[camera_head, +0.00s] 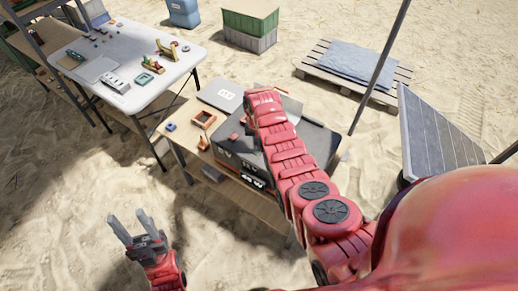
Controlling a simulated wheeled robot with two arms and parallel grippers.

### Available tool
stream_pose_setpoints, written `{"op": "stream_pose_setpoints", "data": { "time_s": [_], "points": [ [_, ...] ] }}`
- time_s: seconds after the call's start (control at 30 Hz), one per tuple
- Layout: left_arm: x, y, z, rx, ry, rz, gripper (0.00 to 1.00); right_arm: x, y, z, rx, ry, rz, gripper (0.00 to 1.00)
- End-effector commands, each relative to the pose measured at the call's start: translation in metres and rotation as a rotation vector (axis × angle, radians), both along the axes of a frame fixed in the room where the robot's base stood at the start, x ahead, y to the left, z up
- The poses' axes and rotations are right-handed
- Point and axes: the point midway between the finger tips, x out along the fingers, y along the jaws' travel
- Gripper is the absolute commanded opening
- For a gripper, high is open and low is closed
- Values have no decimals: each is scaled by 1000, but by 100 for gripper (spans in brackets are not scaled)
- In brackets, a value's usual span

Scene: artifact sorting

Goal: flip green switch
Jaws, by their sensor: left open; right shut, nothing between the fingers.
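I cannot make out a green switch in the head view. A dark equipment case (312,146) with white lettering on its front stands on the low wooden table. My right arm reaches over this case and covers part of it. My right gripper (246,118) is at the arm's far end, by the case's left side; it is shut and empty, and its fingers are mostly hidden. I cannot tell whether it touches the case. My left gripper (133,229) is open and empty, above the sand at the lower left, away from the tables.
The wooden table (176,135) also holds a grey laptop-like device (221,95), an orange open frame (203,119) and small blocks. A white table (135,45) with several small items stands behind left. A pallet (398,76), a thin pole (381,65) and a panel (440,135) are at right.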

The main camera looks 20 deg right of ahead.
Motion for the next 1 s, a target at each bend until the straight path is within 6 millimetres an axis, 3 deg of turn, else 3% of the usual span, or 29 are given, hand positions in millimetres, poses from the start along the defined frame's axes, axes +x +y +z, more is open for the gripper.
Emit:
{"op": "stream_pose_setpoints", "data": {
  "time_s": [0.6,1.0],
  "points": [
    [0,0,30,0,0,0,50,1,0,57,0,-3,0,0],
    [0,0,30,0,0,0,50,0,0,60,0,0,0,0]
  ]
}}
